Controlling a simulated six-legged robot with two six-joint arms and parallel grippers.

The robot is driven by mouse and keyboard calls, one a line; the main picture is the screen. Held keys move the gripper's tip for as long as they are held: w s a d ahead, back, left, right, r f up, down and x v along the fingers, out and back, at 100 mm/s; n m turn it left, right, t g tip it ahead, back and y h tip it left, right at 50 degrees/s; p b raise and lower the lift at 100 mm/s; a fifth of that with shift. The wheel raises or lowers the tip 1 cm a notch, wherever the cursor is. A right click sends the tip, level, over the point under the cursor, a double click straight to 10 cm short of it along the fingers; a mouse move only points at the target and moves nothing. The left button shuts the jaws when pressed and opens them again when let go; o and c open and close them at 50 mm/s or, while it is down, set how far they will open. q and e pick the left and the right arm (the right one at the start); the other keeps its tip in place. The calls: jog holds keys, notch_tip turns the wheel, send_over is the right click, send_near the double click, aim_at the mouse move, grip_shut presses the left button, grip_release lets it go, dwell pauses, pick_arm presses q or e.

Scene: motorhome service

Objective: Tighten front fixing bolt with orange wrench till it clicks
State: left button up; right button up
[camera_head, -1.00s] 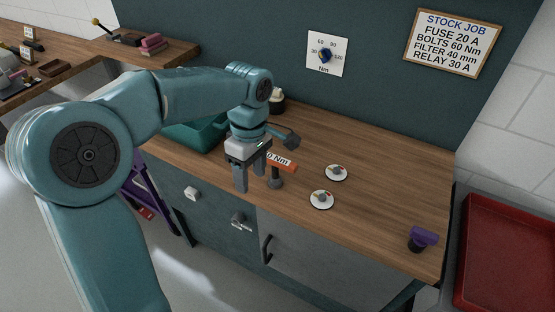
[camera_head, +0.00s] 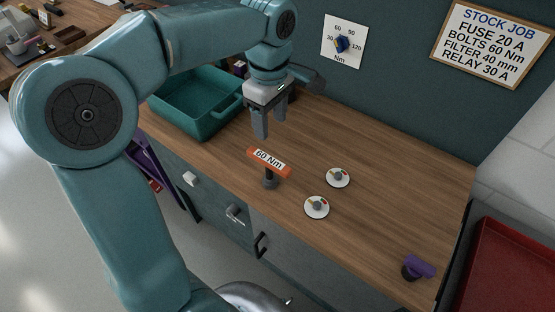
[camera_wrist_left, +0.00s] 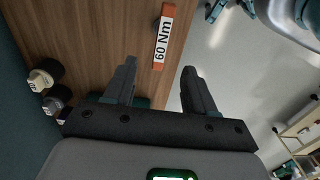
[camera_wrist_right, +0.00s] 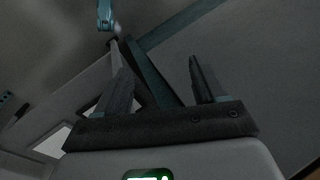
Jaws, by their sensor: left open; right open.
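The orange wrench (camera_head: 268,161) with a "60 Nm" label stands upright on the wooden counter, its bar on a dark stem and socket. It also shows between and ahead of the fingers in the left wrist view (camera_wrist_left: 163,38). Two bolts on white discs stand to its right: the front bolt (camera_head: 317,206) and the rear bolt (camera_head: 338,177). My left gripper (camera_head: 272,130) is open and empty, above the counter just behind the wrench, not touching it. My right gripper (camera_wrist_right: 160,78) is open and empty, seen only in its own wrist view, away from the counter top.
A teal bin (camera_head: 200,112) stands at the counter's left. A purple-handled tool (camera_head: 418,267) stands at the right front corner. A torque dial (camera_head: 342,43) and a stock job board (camera_head: 490,40) hang on the wall. A red tray (camera_head: 500,270) is at far right.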

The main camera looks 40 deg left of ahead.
pick_arm(q)
send_over(269, 167)
jog(key=f, duration=0.5)
jog(key=shift+w+a+f, duration=0.2)
jog(key=shift+a+f, duration=0.05)
jog(key=shift+a, duration=0.1)
jog(key=f, duration=0.3)
jog(key=w+f, duration=0.1)
jog(key=f, duration=0.1)
jog(key=shift+a, duration=0.2)
jog(key=shift+s+d+f, duration=0.15)
jog(key=shift+s+f, duration=0.2)
jog(key=shift+s, duration=0.1)
jog(key=f, duration=0.5)
jog(key=shift+w+a+p, duration=0.2)
jog(key=shift+w+p, duration=0.2)
jog(key=shift+s+d, duration=0.1)
jog(key=shift+s, duration=0.15)
jog(key=shift+w, duration=0.2)
grip_shut()
jog(key=shift+s, duration=0.1)
